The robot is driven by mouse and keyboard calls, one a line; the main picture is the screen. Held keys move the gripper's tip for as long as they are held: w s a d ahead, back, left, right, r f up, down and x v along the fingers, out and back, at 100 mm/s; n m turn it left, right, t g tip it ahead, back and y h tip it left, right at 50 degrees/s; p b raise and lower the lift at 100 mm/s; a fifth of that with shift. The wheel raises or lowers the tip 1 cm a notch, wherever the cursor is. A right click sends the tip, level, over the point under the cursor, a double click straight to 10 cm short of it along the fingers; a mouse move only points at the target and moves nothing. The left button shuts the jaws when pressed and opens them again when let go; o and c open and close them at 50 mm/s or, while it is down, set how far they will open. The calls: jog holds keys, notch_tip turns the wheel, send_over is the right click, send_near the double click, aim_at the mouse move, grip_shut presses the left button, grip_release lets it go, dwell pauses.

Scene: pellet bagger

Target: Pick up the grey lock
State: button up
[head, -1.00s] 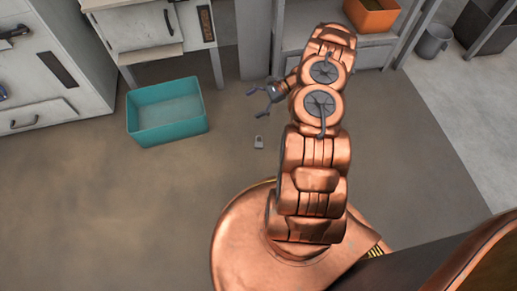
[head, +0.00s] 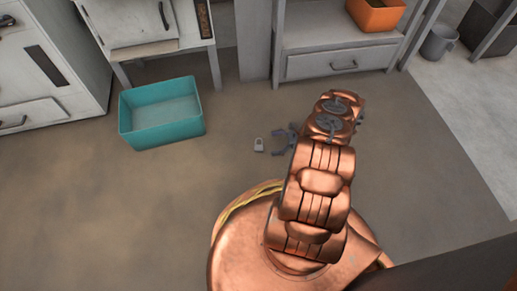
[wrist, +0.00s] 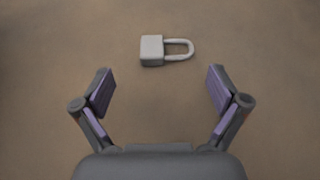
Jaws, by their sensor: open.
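The grey lock (head: 259,145) lies on the brown floor in the head view, just left of my gripper (head: 279,143). In the wrist view the lock (wrist: 153,50) lies on its side, its body to the left and its shackle to the right. My gripper (wrist: 160,92) is open and empty there, with its two fingers spread apart. The lock is beyond the fingertips, between their lines, and nothing touches it. My gripper's height above the floor is hard to tell.
A teal bin (head: 161,128) stands on the floor left of the lock. Grey cabinets (head: 45,60) and a shelf unit with a drawer (head: 335,64) line the back. An orange bin (head: 376,15) sits on the shelf unit. A grey bucket (head: 438,42) stands at the upper right. The floor around the lock is clear.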

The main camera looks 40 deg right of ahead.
aim_at(256, 145)
jog(key=shift+w+b+x, duration=0.15)
jog(key=shift+b+x, duration=0.6)
jog(key=shift+x, duration=0.75)
jog(key=shift+w+b+x, duration=0.15)
jog(key=shift+b+x, duration=0.6)
jog(key=shift+x, duration=0.75)
jog(key=shift+d+r, duration=0.15)
jog(key=c, duration=1.2)
jog(key=shift+r+p, duration=0.5)
jog(key=shift+r, duration=0.15)
jog(key=r+p, duration=0.1)
jog(key=s+r+p, duration=0.1)
jog(key=shift+r, duration=0.4)
jog(key=s+p, duration=0.1)
jog(key=s, duration=0.4)
jog(key=s+a+p, duration=0.1)
jog(key=s+p, duration=0.1)
jog(key=s, duration=0.3)
jog(key=s+a+r+p, duration=0.1)
jog(key=s+p, duration=0.1)
jog(key=s, duration=0.3)
jog(key=shift+a, duration=0.2)
